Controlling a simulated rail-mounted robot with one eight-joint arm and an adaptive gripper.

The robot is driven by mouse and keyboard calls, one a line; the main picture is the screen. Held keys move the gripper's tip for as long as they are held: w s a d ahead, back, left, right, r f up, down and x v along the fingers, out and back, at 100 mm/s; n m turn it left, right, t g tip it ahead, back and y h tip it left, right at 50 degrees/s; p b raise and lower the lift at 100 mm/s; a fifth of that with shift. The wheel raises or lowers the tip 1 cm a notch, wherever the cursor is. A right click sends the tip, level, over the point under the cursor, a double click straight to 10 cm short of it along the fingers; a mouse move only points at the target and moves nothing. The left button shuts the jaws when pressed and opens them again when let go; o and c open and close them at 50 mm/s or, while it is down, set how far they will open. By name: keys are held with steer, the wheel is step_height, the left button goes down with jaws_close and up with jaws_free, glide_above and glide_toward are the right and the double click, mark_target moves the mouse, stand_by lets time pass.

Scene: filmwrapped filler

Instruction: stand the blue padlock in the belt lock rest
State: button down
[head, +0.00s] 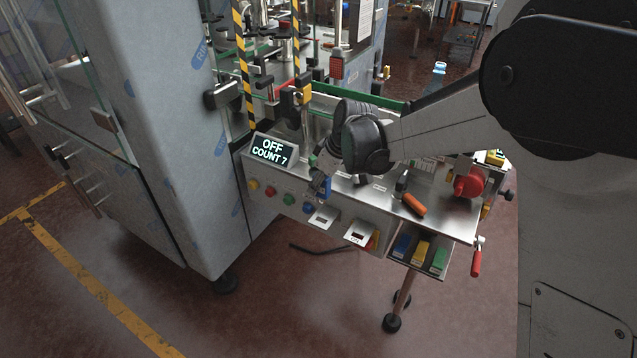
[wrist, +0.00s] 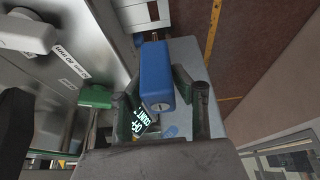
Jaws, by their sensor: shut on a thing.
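The blue padlock (wrist: 157,72) is between the two dark fingers of my gripper (wrist: 158,98) in the wrist view, with its keyhole end facing the camera. In the head view my gripper (head: 319,174) hangs over the front edge of the steel control panel, and the blue padlock (head: 327,187) shows small at its fingertips. Two small pale metal plates, one on the left (head: 323,217) and one on the right (head: 359,233), stick out from the panel front below and right of the padlock. I cannot tell which part is the belt lock rest.
A display (head: 272,150) reading OFF, COUNT 7 stands left of my gripper. Coloured buttons line the panel front. An orange-handled tool (head: 414,204) and a red emergency knob (head: 468,186) are at the right. A bin (head: 419,251) holds blue, yellow and green blocks.

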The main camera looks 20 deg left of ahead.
mark_target(314, 217)
steer(key=shift+f+b, duration=0.1)
steer(key=shift+b, duration=0.25)
step_height(314, 217, down, 9)
steer(key=b, duration=0.7)
steer(key=shift+f, duration=0.2)
stand_by(0.7)
steer(key=shift+f+b, duration=0.3)
steer(key=shift+b, duration=0.25)
stand_by(1.0)
steer(key=c, duration=1.4)
jaws_free()
steer(key=shift+o, duration=0.2)
